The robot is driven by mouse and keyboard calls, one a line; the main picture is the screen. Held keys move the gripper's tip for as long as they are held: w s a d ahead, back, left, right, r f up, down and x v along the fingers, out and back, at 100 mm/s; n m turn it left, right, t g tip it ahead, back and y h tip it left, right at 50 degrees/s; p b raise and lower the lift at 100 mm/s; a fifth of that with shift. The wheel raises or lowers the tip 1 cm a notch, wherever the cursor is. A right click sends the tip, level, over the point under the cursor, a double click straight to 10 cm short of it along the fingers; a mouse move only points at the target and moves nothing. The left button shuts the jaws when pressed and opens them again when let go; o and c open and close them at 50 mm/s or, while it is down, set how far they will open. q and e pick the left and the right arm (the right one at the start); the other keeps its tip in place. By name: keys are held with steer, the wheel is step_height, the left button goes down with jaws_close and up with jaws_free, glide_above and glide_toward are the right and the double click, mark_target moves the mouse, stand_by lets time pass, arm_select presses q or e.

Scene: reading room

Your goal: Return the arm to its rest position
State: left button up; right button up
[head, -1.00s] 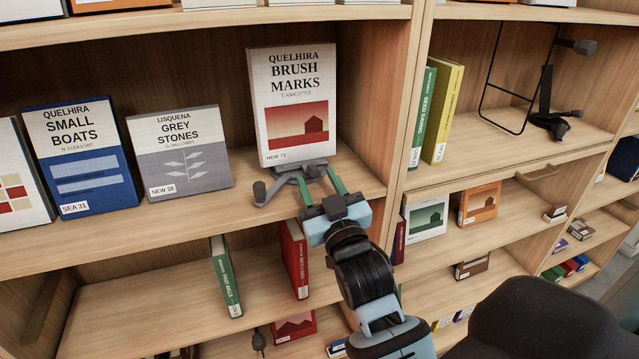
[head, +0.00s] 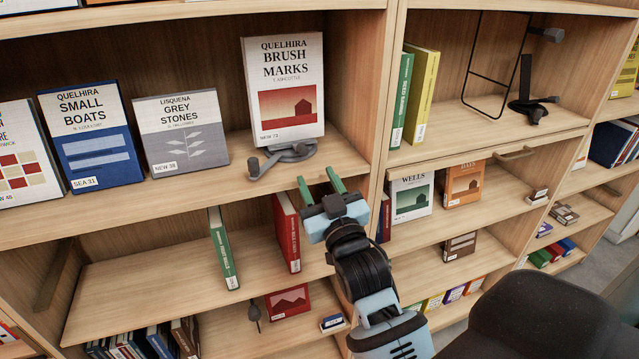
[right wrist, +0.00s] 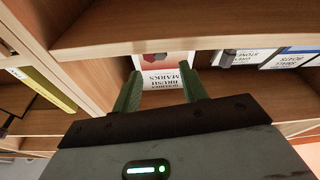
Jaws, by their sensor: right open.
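My right gripper (head: 320,192) is open and empty, its two green fingers apart, in front of the shelf edge. It is below and to the right of the Brush Marks book (head: 284,88), which stands upright on a grey stand (head: 283,155) on the upper shelf. In the right wrist view the green fingers (right wrist: 160,92) show apart, with the Brush Marks book (right wrist: 166,78) beyond them. A gap shows between fingers and stand in the head view. My left gripper is not in view.
The Small Boats (head: 92,135) and Grey Stones (head: 181,133) books stand left on the same shelf. An empty wire stand (head: 490,65) is in the right bay. Red (head: 287,232) and green (head: 223,248) books stand on the shelf below. A dark rounded shape (head: 540,318) fills the lower right.

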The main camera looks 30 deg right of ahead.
steer(key=s+a+f+n+g+y, duration=0.1)
steer(key=s+a+f+g, duration=0.15)
steer(key=f, duration=0.45)
steer(key=s+a+f+n+g+y, duration=0.1)
steer(key=s+f+y, duration=0.15)
steer(key=f, duration=0.45)
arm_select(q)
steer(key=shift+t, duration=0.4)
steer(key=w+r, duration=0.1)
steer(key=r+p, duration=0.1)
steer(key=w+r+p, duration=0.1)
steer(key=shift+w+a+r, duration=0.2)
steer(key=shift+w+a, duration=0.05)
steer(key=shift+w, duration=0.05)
arm_select(e)
steer(key=s+a+f+g+y, duration=0.1)
steer(key=s+a+f+g, duration=0.2)
steer(key=s+f, duration=0.8)
steer(key=s+a+f+g+y, duration=0.2)
steer(key=s+f+g, duration=0.3)
steer(key=s+f, duration=0.7)
steer(key=s+a, duration=0.1)
steer(key=s, duration=0.5)
steer(key=shift+s, duration=0.25)
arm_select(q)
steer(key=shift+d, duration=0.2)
arm_select(e)
steer(key=shift+f, duration=0.1)
